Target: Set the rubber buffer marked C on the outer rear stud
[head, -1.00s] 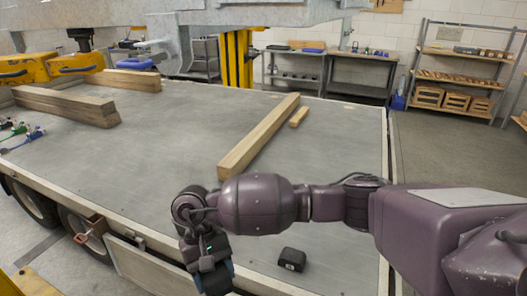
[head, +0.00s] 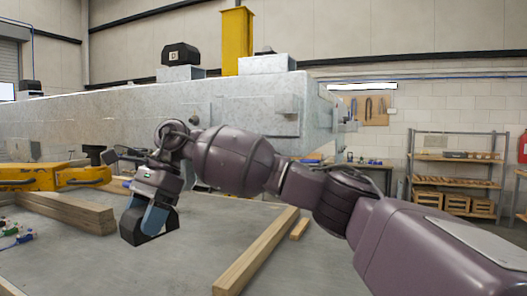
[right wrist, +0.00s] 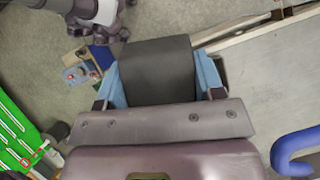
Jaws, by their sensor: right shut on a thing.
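My right gripper (head: 150,208) is shut on a dark block-shaped rubber buffer (head: 146,232), held above the deck at left of centre in the head view. In the right wrist view the buffer (right wrist: 155,68) sits between the blue fingers of the gripper (right wrist: 157,88). No letter shows on it. A black buffer marked D (head: 180,54) sits on top of the galvanized frame. Right of the yellow post, a raised plate (head: 267,64) on the frame carries a small dark thing, too small to identify as a stud. My left gripper is not in view.
The galvanized frame (head: 235,108) spans the view behind my right arm. A yellow post (head: 237,40) rises beyond it. Timbers (head: 255,255) and (head: 70,212) lie on the grey deck (head: 190,262). A yellow clamp-like tool (head: 60,178) stands at left.

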